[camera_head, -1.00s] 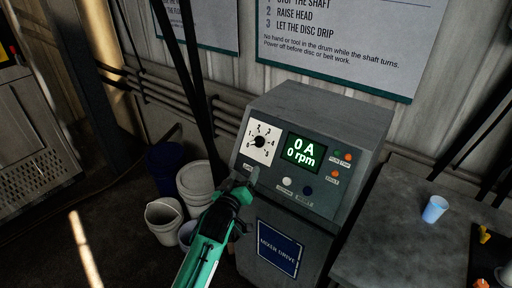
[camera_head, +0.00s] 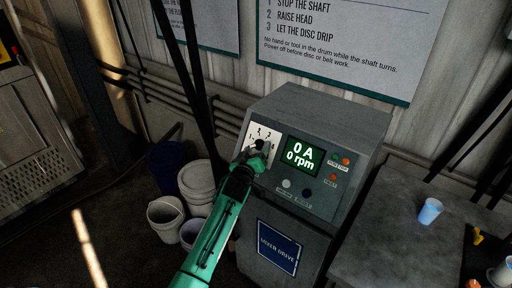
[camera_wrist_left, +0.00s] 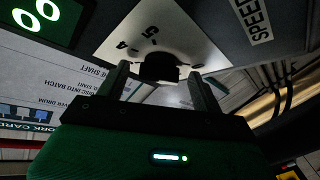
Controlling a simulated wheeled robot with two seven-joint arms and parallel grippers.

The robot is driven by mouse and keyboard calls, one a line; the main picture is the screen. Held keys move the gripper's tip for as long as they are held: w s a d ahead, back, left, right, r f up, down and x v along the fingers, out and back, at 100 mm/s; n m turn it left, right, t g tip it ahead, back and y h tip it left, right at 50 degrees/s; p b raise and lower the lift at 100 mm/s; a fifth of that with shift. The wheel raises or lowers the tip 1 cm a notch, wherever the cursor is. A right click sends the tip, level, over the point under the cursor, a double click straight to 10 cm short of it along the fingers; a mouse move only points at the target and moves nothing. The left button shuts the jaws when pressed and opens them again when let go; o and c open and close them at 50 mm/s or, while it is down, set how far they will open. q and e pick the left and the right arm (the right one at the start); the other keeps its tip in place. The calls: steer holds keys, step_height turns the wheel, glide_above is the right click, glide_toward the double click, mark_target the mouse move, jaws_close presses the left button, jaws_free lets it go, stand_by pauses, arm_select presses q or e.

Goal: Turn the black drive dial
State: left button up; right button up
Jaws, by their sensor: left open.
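The black drive dial (camera_head: 259,144) sits on a white numbered plate at the upper left of the grey mixer drive cabinet's panel. My left gripper (camera_head: 256,154) is at the plate and covers its lower part in the head view. In the left wrist view the dial (camera_wrist_left: 158,68) shows as a dark knob between the fingertips of my open left gripper (camera_wrist_left: 160,82). The fingers stand on either side of it; I cannot tell whether they touch it. The green display (camera_head: 301,155) reads 0 A and 0 rpm. My right gripper is not in view.
Small buttons and lamps (camera_head: 333,180) are on the panel right of and below the display. A grey table (camera_head: 400,225) with a blue cup (camera_head: 430,211) stands at the right. White buckets (camera_head: 165,218) stand on the floor left of the cabinet.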

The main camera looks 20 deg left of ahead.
arm_select(q)
steer(key=shift+w, duration=0.35)
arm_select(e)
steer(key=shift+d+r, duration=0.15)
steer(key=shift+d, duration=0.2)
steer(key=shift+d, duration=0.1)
arm_select(q)
steer(key=c, duration=1)
steer(key=shift+m, duration=0.3)
